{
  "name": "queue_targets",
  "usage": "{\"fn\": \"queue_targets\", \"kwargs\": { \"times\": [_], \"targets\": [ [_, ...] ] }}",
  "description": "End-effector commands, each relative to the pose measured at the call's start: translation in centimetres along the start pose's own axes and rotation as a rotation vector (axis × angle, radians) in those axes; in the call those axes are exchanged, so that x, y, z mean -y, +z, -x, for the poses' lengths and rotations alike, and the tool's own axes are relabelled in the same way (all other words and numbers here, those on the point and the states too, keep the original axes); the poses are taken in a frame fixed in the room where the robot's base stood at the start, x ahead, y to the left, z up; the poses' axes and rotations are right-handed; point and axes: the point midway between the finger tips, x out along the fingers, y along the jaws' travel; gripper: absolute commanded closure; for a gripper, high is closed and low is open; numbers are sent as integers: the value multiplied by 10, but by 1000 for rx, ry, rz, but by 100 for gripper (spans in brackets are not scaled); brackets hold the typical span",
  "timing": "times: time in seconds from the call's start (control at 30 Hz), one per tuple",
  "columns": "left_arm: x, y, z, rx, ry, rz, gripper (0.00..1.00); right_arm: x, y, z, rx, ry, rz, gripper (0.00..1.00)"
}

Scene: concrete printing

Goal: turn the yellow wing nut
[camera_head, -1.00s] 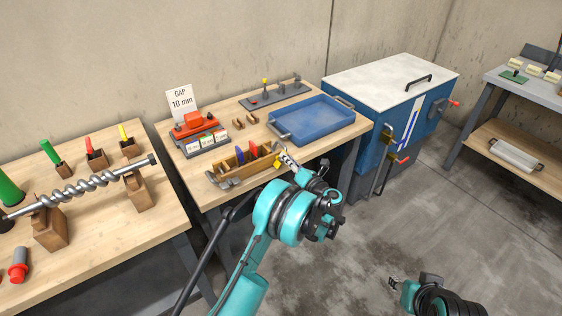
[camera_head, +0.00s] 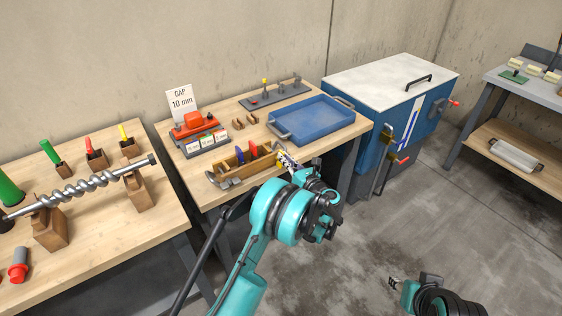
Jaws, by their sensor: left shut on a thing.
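The yellow wing nut (camera_head: 280,166) is at the right end of a small wooden box (camera_head: 247,171) on the middle bench. My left gripper (camera_head: 285,161) is at that end of the box and is shut on the wing nut. The fingers and wrist hide most of the nut, so its angle is hard to read. My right gripper (camera_head: 393,283) is low at the bottom right, over the floor and away from the benches. It is too small to tell whether its fingers are apart.
The box holds a blue and a red piece, with a hammer-like tool (camera_head: 222,181) at its left. A blue tray (camera_head: 318,121) lies behind my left gripper. A grey plate with pegs (camera_head: 275,95) and an orange-topped block (camera_head: 194,125) stand further back. A blue cabinet (camera_head: 370,115) stands to the right.

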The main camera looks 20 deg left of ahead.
Motion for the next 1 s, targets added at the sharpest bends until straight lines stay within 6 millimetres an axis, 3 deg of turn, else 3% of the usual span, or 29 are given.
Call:
{"fn": "queue_targets", "kwargs": {
  "times": [0.1, 0.4, 0.77, 1.0],
  "targets": [
    [-2, -1, -1, -1, 3, 48, 100, 0, 0, 0, 0, 0, 0, 60],
    [-10, -3, -1, -1, 4, 420, 100, 0, 0, 0, 0, 0, 0, 60],
    [-11, -3, -1, -1, 4, 468, 100, 0, 0, 0, 0, 0, 0, 60],
    [-17, -8, -1, -1, 4, 778, 100, 0, 0, 0, 0, 0, 0, 60]
  ]
}}
